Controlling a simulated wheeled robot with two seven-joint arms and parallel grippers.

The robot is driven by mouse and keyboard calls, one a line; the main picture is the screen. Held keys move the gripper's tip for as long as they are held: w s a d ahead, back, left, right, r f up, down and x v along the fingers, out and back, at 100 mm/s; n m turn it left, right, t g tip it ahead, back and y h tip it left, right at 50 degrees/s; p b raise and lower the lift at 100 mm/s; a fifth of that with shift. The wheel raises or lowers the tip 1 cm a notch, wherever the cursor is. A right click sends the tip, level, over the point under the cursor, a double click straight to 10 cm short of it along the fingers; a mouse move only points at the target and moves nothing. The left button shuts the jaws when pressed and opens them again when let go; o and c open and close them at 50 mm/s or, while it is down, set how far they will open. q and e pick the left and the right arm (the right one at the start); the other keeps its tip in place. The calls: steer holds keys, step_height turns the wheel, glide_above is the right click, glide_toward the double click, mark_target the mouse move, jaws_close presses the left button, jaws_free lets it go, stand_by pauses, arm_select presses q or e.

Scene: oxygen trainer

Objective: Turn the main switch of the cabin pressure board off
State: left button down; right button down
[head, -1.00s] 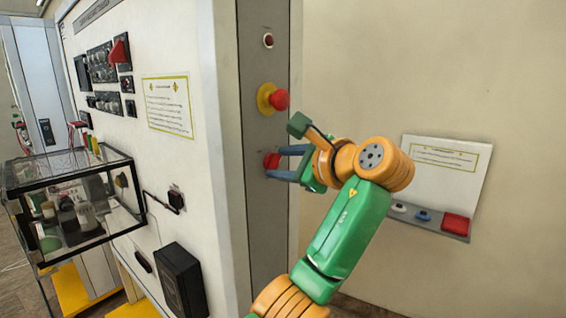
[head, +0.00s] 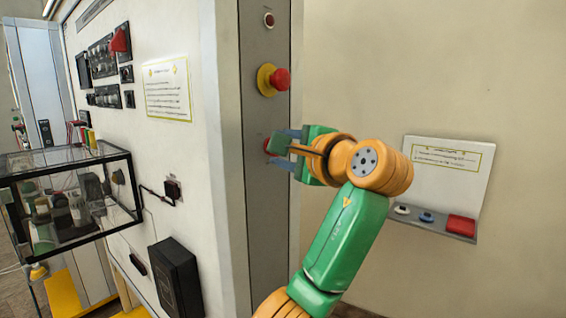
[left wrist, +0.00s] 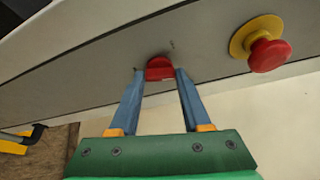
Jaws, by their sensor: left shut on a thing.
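The red main switch knob (head: 268,145) sits low on the grey strip at the edge of the cabin pressure board (head: 256,205), partly hidden by my gripper. It also shows in the left wrist view (left wrist: 160,66). My left gripper (head: 274,149) is at the knob, with its blue fingers (left wrist: 161,75) on either side of it, shut on it. Whether the knob has turned, and any markings around it, cannot be made out. My right gripper is in neither view.
A red mushroom button on a yellow ring (head: 279,80) sits above the knob, with a small red button (head: 269,20) higher up. A glass case (head: 70,160) juts out at left. A wall shelf with a red block (head: 461,226) is at right.

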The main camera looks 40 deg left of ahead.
arm_select(q)
steer(key=shift+w+f+n+y+b, duration=0.1)
steer(key=shift+n+y+b, duration=0.7)
steer(key=shift+n, duration=1.25)
steer(key=shift+f+n+y+b, duration=0.15)
steer(key=shift+n+y+b, duration=0.65)
steer(key=shift+n, duration=1.2)
steer(key=shift+w+f+n+y+b, duration=0.1)
steer(key=shift+n+y+b, duration=0.7)
steer(key=shift+n, duration=1.25)
steer(key=c, duration=0.6)
jaws_free()
steer(key=shift+o, duration=1.2)
steer(key=shift+a+f, duration=0.1)
